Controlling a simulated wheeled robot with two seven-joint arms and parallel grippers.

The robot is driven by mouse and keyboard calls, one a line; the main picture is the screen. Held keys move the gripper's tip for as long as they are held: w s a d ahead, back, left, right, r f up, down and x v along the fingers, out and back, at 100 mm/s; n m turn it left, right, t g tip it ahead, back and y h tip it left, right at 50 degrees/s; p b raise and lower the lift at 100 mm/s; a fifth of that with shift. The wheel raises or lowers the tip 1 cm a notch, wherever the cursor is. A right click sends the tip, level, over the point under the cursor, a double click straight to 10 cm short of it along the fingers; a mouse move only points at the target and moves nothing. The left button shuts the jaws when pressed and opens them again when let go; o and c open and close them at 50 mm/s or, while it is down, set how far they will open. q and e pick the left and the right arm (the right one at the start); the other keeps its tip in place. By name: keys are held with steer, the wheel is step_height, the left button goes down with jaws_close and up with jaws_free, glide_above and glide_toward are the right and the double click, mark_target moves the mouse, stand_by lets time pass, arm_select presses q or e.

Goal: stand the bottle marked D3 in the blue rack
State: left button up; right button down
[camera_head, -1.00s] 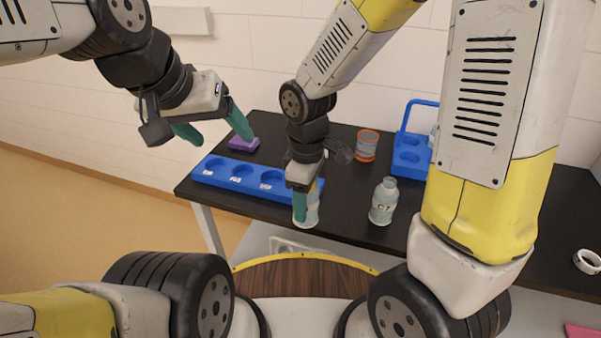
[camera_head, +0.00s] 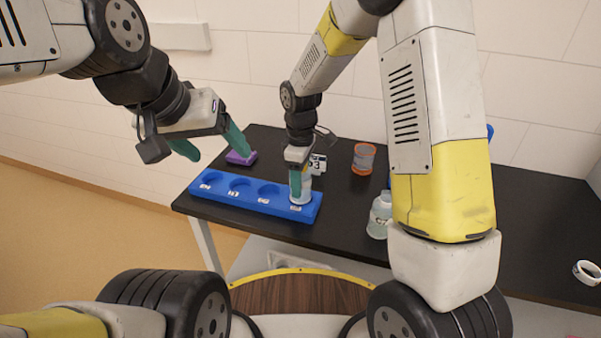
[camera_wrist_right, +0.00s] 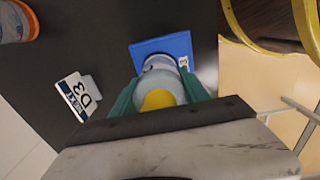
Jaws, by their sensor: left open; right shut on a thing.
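My right gripper (camera_head: 299,186) is shut on a pale bottle (camera_head: 306,188), upright at the right end of the blue rack (camera_head: 225,196). In the right wrist view the bottle (camera_wrist_right: 159,86), with yellow showing on its near end, is between the green fingers, over the rack's end (camera_wrist_right: 143,49). I cannot tell whether its base is in the end hole or just above it. Its own mark is not readable. The rack's other holes look empty. A white card (camera_head: 318,163) behind the rack reads D3 in the right wrist view (camera_wrist_right: 78,96).
Another bottle (camera_head: 379,216) stands to the right, partly behind my right arm. A purple block (camera_head: 241,157) lies behind the rack. A white tape roll (camera_head: 587,272) lies far right. The black table (camera_head: 545,215) is clear around it.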

steer(key=shift+f, duration=1.15)
steer(key=shift+f, duration=0.15)
steer(key=c, duration=0.6)
jaws_free()
steer(key=shift+o, duration=0.2)
step_height(320, 180, up, 12)
steer(key=shift+r, duration=0.1)
steer(key=s+d+r+m+t+y, duration=0.1)
steer(key=s+d+r+m+t, duration=0.2)
steer(key=s+d+r+m, duration=0.3)
steer(key=s+d+r+m+t+y, duration=0.1)
steer(key=s+d+r+m+t, duration=0.2)
steer(key=s+d+r+m, duration=0.4)
steer(key=s+d, duration=0.1)
steer(key=s, duration=0.5)
steer(key=shift+s+r+m, duration=0.15)
steer(key=shift+s+m, duration=0.2)
steer(key=shift+m, duration=0.05)
